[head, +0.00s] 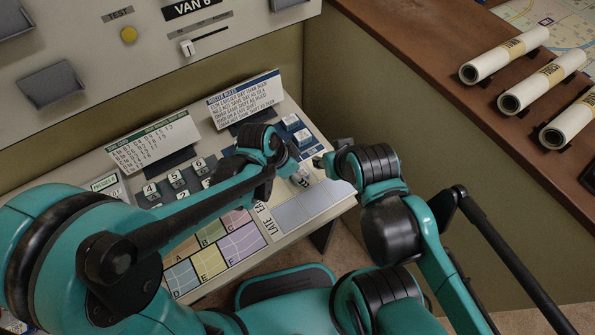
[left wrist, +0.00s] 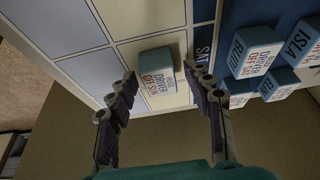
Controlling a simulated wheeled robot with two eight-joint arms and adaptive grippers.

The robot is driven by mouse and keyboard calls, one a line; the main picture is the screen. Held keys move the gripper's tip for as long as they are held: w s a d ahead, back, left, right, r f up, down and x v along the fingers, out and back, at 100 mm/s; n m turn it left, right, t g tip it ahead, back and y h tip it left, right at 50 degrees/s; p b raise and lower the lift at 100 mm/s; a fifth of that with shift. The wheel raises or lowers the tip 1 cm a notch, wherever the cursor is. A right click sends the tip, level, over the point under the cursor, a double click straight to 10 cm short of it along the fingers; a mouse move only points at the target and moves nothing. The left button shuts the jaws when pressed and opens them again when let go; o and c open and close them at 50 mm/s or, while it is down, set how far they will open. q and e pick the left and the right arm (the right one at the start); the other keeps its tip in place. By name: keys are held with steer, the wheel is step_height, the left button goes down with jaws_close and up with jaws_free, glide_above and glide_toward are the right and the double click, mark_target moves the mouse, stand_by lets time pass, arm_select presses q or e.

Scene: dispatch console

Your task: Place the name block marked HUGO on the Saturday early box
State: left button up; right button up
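A white-topped name block with teal sides (left wrist: 157,75) sits on a cream box beside the SAT label (left wrist: 204,38) in the left wrist view. Its small print reads like "driver off Sun"; I cannot read its name surely. My left gripper (left wrist: 160,84) is open, its fingertips on either side of the block's near part, with no clear grip. In the head view the left gripper (head: 292,168) is over the roster board, by a white block (head: 301,179). My right gripper (head: 329,156) hangs close to its right; its finger opening is unclear. No block legibly reads HUGO.
Blocks marked BUDI (left wrist: 255,50) and ISLA (left wrist: 303,42) stand with others on a blue strip. Number keys (head: 175,178), a roster rules card (head: 245,98) and coloured map squares (head: 210,262) surround the arms. Rolled maps (head: 505,55) lie on the right shelf. The two grippers are close together.

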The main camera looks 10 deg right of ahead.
arm_select(q)
steer(key=shift+r, duration=0.15)
steer(key=shift+r+p, duration=0.3)
steer(key=p+v, duration=0.4)
steer(key=v, duration=0.8)
steer(key=s+a+r+n+t+y, duration=0.1)
steer(key=a+r+n+t+y, duration=0.1)
steer(key=a+n, duration=0.5)
steer(key=s+a+r+n+t+y, duration=0.2)
steer(key=a+n, duration=0.5)
steer(key=a, duration=1)
steer(key=shift+a+r+t, duration=0.25)
steer(key=shift+r+t, duration=0.3)
steer(key=shift+t, duration=0.35)
steer(key=shift+s, duration=0.15)
step_height(320, 180, down, 3)
steer(key=shift+r+b, duration=0.2)
steer(key=shift+b, duration=0.9)
